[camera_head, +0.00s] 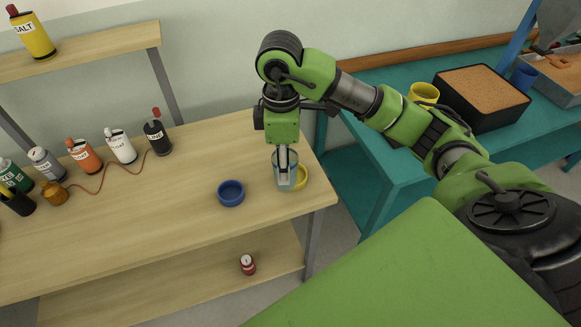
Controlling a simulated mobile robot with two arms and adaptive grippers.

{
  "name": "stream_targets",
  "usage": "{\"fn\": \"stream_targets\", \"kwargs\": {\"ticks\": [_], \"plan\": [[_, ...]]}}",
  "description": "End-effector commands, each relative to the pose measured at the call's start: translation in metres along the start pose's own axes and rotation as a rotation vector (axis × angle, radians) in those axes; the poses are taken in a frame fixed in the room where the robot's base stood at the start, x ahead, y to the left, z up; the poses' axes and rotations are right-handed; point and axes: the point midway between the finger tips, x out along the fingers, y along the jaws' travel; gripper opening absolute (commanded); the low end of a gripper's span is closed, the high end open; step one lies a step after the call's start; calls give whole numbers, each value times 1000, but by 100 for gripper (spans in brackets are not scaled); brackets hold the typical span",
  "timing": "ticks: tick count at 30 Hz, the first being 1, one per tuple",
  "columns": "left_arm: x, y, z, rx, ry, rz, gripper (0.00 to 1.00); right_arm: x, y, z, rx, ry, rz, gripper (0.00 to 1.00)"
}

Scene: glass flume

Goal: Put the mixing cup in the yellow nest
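The mixing cup (275,174) is a clear, bluish cup at the right end of the wooden table. My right gripper (284,172) points straight down at it, with its fingers overlapping the cup wall, and appears shut on it. The yellow nest (303,177) is a yellow ring just right of the cup and partly hidden by it. I cannot tell whether the cup is above the nest or beside it, or whether it touches the table. My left gripper is not in view.
An empty blue nest (231,193) sits left of the cup. Several labelled bottles (120,146) stand along the table's left side, with a cord near them. A teal bench (388,168) at right holds a sand tray (481,106) and yellow cup (424,94).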

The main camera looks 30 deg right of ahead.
Motion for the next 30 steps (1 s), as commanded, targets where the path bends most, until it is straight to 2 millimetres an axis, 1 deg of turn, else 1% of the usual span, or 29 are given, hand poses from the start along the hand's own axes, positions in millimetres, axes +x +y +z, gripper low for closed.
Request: {"fn": "stream_targets", "kwargs": {"ticks": [1,3,4,8,11,13,15,23,27,30], "plan": [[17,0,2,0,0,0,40,10,7,1,3,1,3,13],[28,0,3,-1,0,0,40,13,15,3,3,2,3,13],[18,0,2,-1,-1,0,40,11,22,4,6,2,-3,13],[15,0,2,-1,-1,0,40,24,53,9,5,2,-7,13],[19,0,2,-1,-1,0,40,46,69,12,2,2,-9,13],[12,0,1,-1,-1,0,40,54,81,16,3,-1,-6,13],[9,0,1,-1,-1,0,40,64,89,17,1,-2,-3,13],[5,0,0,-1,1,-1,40,83,105,19,0,0,-2,13],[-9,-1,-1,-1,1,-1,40,102,104,19,-2,-1,-5,13],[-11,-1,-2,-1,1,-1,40,112,105,19,-1,0,-2,13]]}}
